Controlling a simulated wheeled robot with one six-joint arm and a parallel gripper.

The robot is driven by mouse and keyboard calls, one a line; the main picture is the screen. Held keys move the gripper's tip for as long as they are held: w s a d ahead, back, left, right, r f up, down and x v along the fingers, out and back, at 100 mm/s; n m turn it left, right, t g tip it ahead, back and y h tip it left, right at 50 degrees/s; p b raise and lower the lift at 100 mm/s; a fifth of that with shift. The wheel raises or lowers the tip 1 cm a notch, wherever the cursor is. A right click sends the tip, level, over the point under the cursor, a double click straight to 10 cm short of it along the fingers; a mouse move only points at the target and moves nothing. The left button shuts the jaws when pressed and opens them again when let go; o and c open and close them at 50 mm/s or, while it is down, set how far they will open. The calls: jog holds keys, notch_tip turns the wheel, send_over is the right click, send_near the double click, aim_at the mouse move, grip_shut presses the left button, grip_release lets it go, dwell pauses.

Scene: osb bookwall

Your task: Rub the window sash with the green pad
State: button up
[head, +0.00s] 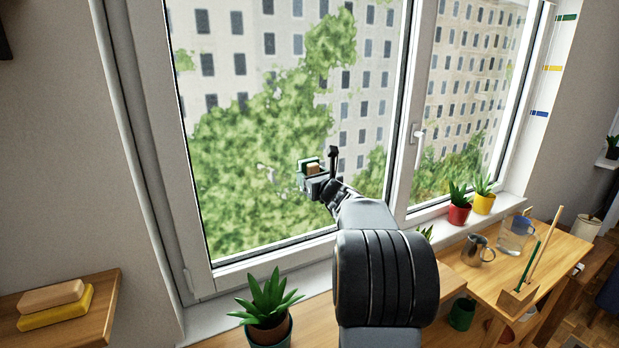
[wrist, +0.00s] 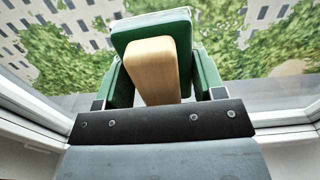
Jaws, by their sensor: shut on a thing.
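The window sash (head: 187,190) is a white frame around a large left pane, with a handle (head: 417,134) on its right side. My gripper (head: 312,175) is in front of the lower middle of that pane. It is shut on the wooden grip of the green pad (head: 307,161). In the wrist view the green pad (wrist: 152,27) is at the far end of its pale wooden block (wrist: 155,68), between my gripper's fingers (wrist: 160,85). The pad's face points toward the window. I cannot tell whether it touches the glass.
A potted plant (head: 268,308) stands below the window. Red (head: 459,213) and yellow (head: 483,203) pots stand on the right sill. Sponges (head: 55,305) lie on the left shelf.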

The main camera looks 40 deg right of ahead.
jog(key=d, duration=0.2)
jog(key=shift+s+d, duration=0.15)
jog(key=shift+d, duration=0.2)
jog(key=shift+a, duration=0.1)
jog(key=shift+w+a+f+b, duration=0.1)
jog(key=shift+w+a+b, duration=0.05)
jog(key=shift+a+b, duration=0.6)
jog(key=shift+w+a+b, duration=0.1)
jog(key=shift+a+b, duration=0.4)
jog(key=shift+a, duration=0.35)
jog(key=shift+w+a+r, duration=0.1)
jog(key=shift+a+r, duration=0.1)
jog(key=shift+a, duration=0.15)
